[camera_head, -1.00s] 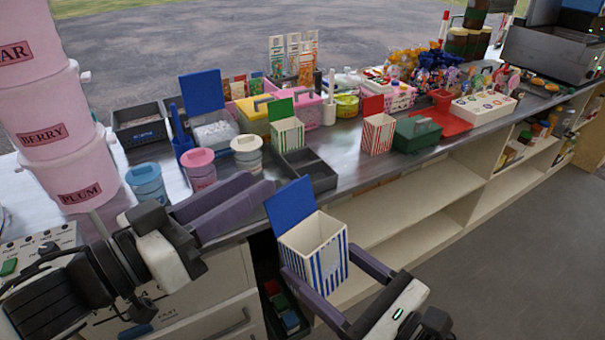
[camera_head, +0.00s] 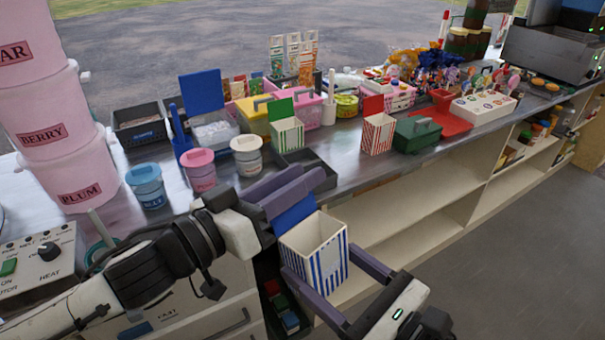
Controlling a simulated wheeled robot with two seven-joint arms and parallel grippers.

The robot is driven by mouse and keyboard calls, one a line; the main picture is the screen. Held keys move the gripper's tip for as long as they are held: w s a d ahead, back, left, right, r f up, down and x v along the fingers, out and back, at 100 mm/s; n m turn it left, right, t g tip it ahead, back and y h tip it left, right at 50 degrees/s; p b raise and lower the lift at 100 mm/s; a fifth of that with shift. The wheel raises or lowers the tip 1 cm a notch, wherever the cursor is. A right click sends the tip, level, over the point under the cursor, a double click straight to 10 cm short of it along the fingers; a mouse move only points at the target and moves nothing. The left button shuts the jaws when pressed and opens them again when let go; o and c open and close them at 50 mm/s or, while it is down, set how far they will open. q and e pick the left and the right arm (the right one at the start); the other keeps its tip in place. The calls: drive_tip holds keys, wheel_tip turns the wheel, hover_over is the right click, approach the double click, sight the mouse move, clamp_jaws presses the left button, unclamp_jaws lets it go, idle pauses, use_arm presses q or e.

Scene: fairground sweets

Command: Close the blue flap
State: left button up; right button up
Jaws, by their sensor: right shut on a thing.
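A white box with blue stripes (camera_head: 330,272) is held upright in front of the counter, its top open. My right gripper (camera_head: 318,257) is shut on it, one finger on each side. Its blue flap (camera_head: 294,214) stands up from the back left edge of the box. My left gripper (camera_head: 312,175) is at the top of the flap, its two purple fingers close together and apparently shut with nothing between them. The fingers hide the flap's upper part. I cannot tell whether they touch it.
Green-striped (camera_head: 287,134) and red-striped (camera_head: 377,134) boxes with raised flaps stand on the counter. A dark divided tray (camera_head: 318,178) lies just behind my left fingers. Lidded tubs (camera_head: 200,170) stand to its left. The floor (camera_head: 480,260) at the right is clear.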

use_arm(q)
drive_tip(key=shift+w+d, duration=0.4)
drive_tip(key=shift+d, duration=0.15)
clamp_jaws()
